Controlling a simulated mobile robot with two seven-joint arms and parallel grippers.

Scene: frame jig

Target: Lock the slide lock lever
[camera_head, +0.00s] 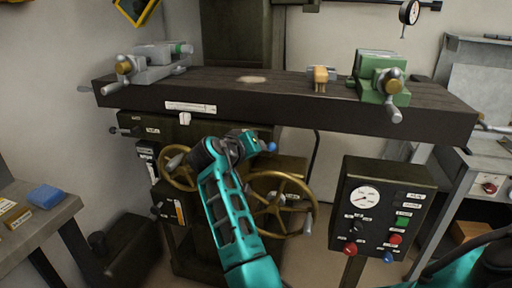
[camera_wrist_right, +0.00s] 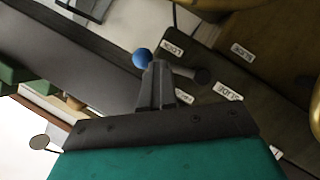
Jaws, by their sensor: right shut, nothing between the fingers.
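The slide lock lever shows as a blue ball knob (camera_head: 270,147) on the machine under the table, and the knob also shows in the right wrist view (camera_wrist_right: 142,57). A dark rod with a rounded end (camera_wrist_right: 202,76) lies to the right of the knob, partly hidden behind the fingers. My right gripper (camera_head: 252,143) is close beside the knob on its left in the head view. My left gripper is not in view.
Brass handwheels (camera_head: 279,203) and (camera_head: 177,168) stand close around my right arm. The dark tabletop (camera_head: 220,80) carries a grey vise (camera_head: 155,62) and a green vise (camera_head: 379,77). A control box (camera_head: 385,175) with a gauge stands to the right.

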